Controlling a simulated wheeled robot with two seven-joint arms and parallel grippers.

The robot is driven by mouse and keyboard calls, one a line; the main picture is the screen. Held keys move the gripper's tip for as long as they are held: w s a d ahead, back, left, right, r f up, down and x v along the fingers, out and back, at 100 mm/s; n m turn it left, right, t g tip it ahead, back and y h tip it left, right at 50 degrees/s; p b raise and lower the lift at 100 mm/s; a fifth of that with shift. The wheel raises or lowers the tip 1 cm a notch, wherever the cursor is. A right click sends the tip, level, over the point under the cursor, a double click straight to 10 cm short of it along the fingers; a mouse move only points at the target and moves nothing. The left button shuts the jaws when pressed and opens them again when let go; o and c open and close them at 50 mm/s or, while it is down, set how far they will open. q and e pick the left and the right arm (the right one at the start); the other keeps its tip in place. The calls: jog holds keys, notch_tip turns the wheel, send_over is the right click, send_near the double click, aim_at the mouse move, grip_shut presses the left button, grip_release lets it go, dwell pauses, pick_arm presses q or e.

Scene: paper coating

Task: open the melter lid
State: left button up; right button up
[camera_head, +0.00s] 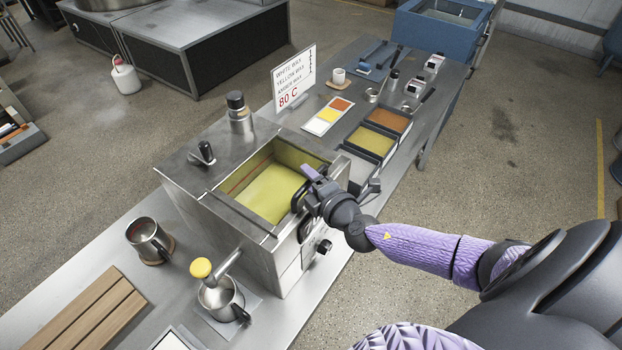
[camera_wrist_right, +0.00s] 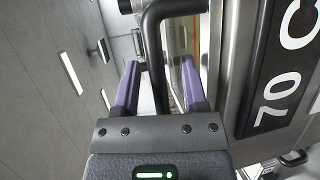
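The melter (camera_head: 240,245) is a steel box on the bench. Yellow wax (camera_head: 270,192) shows in its top opening; I cannot tell whether a clear lid covers it. A black bar handle (camera_head: 298,197) is at the right edge of the opening. My right gripper (camera_head: 308,178) is at that handle. In the right wrist view the black handle (camera_wrist_right: 153,50) stands between the two purple fingers of the right gripper (camera_wrist_right: 160,85). Gaps show beside the bar, so the fingers look open around it. My left gripper is not in view.
A steel pitcher (camera_head: 148,240) and a cup (camera_head: 218,298) under a yellow-knobbed spout stand left of the melter. Trays of coloured wax (camera_head: 369,141) and a sign (camera_head: 294,77) are behind it. A wooden slatted board (camera_head: 95,318) lies front left. Open floor is to the right.

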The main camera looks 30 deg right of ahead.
grip_shut()
dwell(1.3)
